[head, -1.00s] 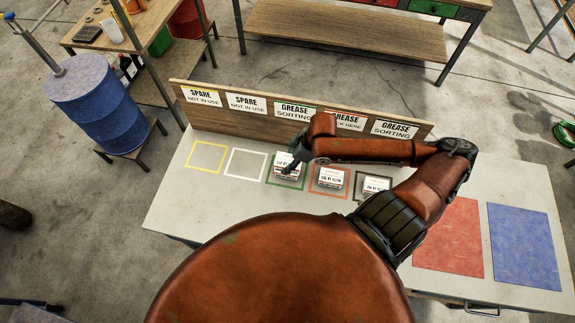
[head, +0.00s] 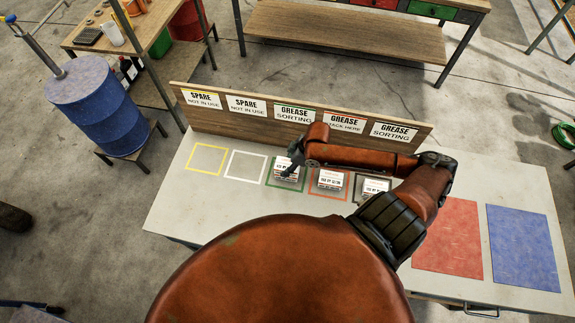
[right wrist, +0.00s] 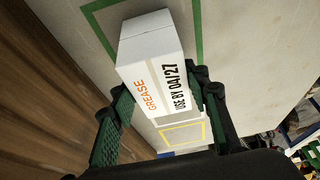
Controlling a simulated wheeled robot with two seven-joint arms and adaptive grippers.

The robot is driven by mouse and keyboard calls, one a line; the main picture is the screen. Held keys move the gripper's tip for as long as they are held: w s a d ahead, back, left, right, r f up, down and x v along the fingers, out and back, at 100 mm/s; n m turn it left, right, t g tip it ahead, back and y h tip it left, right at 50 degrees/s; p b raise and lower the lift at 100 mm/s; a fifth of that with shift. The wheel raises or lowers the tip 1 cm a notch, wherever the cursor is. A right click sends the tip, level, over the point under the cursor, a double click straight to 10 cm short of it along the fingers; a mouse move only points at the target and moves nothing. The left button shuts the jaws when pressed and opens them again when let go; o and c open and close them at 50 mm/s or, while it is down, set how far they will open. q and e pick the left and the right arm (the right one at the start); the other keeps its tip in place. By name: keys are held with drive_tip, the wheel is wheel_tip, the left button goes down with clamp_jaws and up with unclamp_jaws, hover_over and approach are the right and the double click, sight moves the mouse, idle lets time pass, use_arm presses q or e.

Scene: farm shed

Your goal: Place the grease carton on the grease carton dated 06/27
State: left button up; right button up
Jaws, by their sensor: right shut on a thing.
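My right gripper (head: 289,166) is shut on a white grease carton (head: 287,173) at the green-outlined square. In the right wrist view the gripped carton (right wrist: 155,65) reads GREASE and USE BY 04/27, with part of the green outline behind it. I cannot tell whether it touches the table. A second carton (head: 329,180) stands in the red-outlined square under a GREASE sign reading "…ACK HERE". A third carton (head: 374,187) stands in the dark-outlined square, partly behind my arm. The dates on these two are too small to read. My left gripper is not in view.
The yellow square (head: 207,159) and the white square (head: 246,167) are empty, below signs reading SPARE NOT IN USE. A wooden sign board (head: 230,125) runs along the table's back edge. A red mat (head: 447,235) and a blue mat (head: 522,246) lie at the right.

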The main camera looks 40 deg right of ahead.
drive_tip(key=o, duration=1.3)
drive_tip(key=v, duration=1.2)
drive_tip(key=shift+p, duration=0.3)
